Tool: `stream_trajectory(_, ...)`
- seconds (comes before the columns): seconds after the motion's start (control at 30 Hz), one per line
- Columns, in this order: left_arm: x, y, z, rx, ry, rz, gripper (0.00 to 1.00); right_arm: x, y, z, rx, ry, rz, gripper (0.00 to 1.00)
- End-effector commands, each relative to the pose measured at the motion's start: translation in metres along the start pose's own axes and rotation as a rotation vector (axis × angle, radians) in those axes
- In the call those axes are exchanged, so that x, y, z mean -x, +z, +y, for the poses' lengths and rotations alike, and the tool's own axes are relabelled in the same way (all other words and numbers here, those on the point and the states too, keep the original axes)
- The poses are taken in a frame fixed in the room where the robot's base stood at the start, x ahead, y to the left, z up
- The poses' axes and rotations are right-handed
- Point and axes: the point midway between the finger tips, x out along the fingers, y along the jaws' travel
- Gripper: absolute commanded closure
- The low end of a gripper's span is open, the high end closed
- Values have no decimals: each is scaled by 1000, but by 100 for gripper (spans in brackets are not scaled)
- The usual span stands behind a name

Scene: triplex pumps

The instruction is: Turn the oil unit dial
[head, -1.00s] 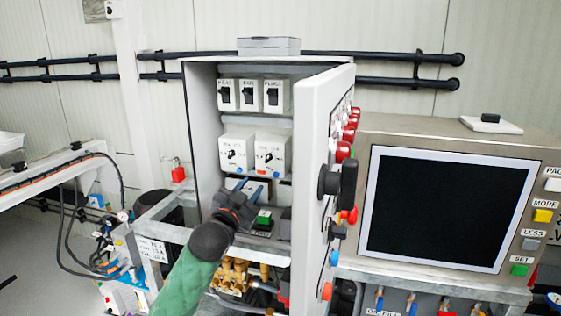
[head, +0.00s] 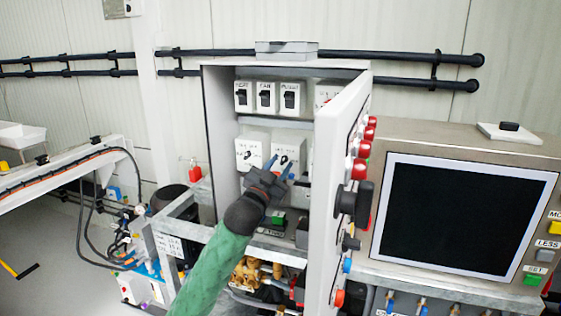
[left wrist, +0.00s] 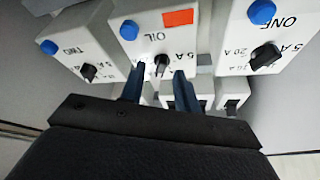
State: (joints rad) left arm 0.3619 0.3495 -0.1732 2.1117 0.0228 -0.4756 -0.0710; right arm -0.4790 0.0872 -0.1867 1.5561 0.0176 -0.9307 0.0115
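The oil unit (left wrist: 150,25) is a white box marked OIL, with a blue button and an orange-red patch. It is the middle box in the left wrist view, and it shows as the second box of the middle shelf in the head view (head: 288,146). Its black dial (left wrist: 161,62) shows between the tips of my left gripper (left wrist: 159,72), whose two blue fingers stand apart. I cannot tell how deep the tips reach around the dial. In the head view my left gripper (head: 280,165) is inside the cabinet, in front of this box. My right gripper is not in view.
Similar dial boxes flank it, ONE (left wrist: 270,40) and another (left wrist: 84,45). Several switch boxes (head: 266,97) sit on the shelf above. The open cabinet door (head: 335,130), with red buttons and a black handle, stands close right of my arm. A screen (head: 460,210) is farther right.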

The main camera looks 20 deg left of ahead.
Motion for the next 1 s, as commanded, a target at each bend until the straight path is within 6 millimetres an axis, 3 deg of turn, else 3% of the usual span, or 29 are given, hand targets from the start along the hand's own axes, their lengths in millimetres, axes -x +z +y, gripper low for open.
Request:
stream_trajectory(0.43, -8, 0, 0, 0, 0, 0, 68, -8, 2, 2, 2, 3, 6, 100)
stream_trajectory(0.6, -8, 0, 0, 0, 0, 0, 100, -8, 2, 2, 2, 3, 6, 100)
stream_trajectory(1.0, -8, 0, 0, -27, 11, 0, 100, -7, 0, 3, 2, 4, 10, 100)
